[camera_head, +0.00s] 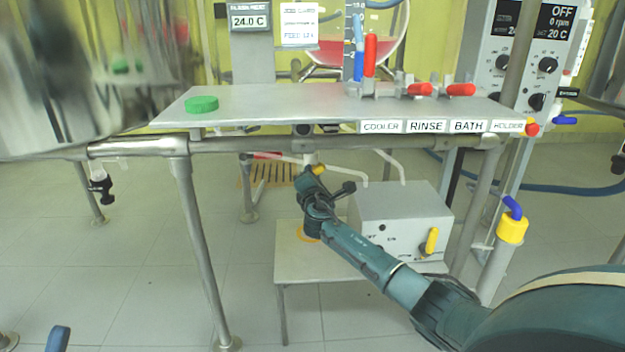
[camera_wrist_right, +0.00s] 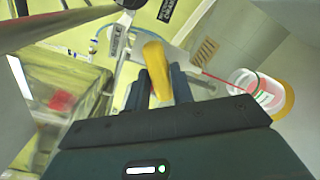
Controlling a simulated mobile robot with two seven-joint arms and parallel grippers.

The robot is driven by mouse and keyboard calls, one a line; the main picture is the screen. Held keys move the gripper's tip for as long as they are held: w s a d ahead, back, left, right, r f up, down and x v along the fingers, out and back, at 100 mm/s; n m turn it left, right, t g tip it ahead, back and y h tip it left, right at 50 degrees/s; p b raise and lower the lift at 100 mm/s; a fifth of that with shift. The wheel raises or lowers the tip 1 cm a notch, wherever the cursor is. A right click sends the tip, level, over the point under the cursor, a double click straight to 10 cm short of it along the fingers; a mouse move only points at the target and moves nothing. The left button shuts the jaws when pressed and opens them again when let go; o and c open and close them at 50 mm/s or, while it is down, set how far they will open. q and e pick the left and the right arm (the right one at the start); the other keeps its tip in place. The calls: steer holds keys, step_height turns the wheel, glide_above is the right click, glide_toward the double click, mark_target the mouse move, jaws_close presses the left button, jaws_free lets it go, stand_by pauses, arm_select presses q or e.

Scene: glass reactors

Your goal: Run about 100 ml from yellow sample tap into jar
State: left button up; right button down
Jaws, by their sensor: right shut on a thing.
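The yellow sample tap's handle (camera_wrist_right: 156,68) sits between the two dark fingers of my right gripper (camera_wrist_right: 160,88) in the right wrist view. In the head view my right gripper (camera_head: 316,186) is shut on this yellow handle (camera_head: 318,170), under the shelf. A thin red stream (camera_wrist_right: 222,82) runs from near the tap to the jar (camera_wrist_right: 262,92). The jar is clear with a white label and shows pinkish-red liquid inside; its level is hard to read. It stands by a yellow ring (camera_wrist_right: 287,100). In the head view my gripper mostly hides the jar.
A green lid (camera_head: 202,104) lies on the grey shelf (camera_head: 270,108). Red-handled valves (camera_head: 420,89) stand at its right. A low table (camera_head: 290,262) and a grey box with a yellow handle (camera_head: 405,218) are below. Metal legs frame the space.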

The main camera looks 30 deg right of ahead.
arm_select(q)
steer(key=shift+s+a+r+m+g+h+b, duration=0.1)
steer(key=shift+s+r+m+g+h+b, duration=0.05)
steer(key=shift+r+m+h, duration=0.3)
steer(key=shift+s+r+m+g+h+b, duration=0.15)
steer(key=shift+r+m+h, duration=0.15)
steer(key=shift+m+h, duration=0.2)
arm_select(e)
steer(key=shift+m, duration=3.6)
steer(key=c, duration=2.2)
jaws_free()
steer(key=c, duration=1.3)
jaws_free()
steer(key=shift+r, duration=0.1)
